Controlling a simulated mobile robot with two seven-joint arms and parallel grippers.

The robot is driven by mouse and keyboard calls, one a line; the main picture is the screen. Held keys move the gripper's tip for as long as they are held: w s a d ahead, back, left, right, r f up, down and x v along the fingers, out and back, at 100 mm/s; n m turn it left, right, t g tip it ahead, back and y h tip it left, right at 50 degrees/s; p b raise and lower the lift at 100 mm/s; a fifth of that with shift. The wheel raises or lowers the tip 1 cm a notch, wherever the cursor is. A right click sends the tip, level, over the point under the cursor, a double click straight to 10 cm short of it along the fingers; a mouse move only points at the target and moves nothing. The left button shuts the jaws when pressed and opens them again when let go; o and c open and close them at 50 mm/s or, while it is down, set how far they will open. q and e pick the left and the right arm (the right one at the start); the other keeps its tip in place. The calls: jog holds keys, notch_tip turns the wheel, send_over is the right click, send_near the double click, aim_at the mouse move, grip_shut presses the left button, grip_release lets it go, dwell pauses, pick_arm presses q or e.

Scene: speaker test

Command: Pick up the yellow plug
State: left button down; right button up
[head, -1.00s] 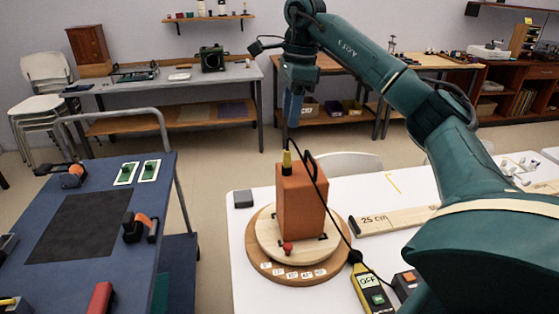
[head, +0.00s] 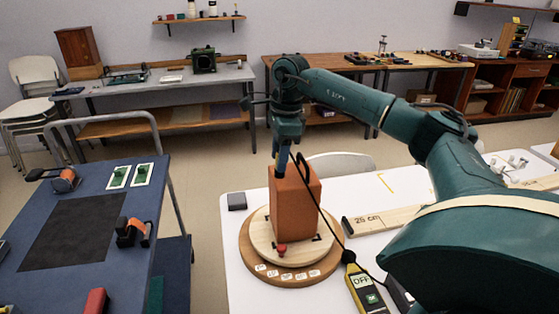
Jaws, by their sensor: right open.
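The yellow plug is hidden in the head view now, behind or between the fingers of my right gripper (head: 282,165). That gripper points down at the top of an orange-brown box (head: 296,207), over the spot where the plug stood. It is open, and its fingertips are at the level of the box top. I cannot tell whether they touch the plug. A black cable (head: 322,212) runs from the box top down to a yellow device marked OFF (head: 363,289). My left gripper is not in view.
The box stands on a round wooden turntable (head: 252,258) with number labels, on a white table (head: 228,222). A blue bench (head: 90,255) is at the left.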

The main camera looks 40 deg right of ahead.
jog(key=shift+c, duration=0.4)
grip_shut()
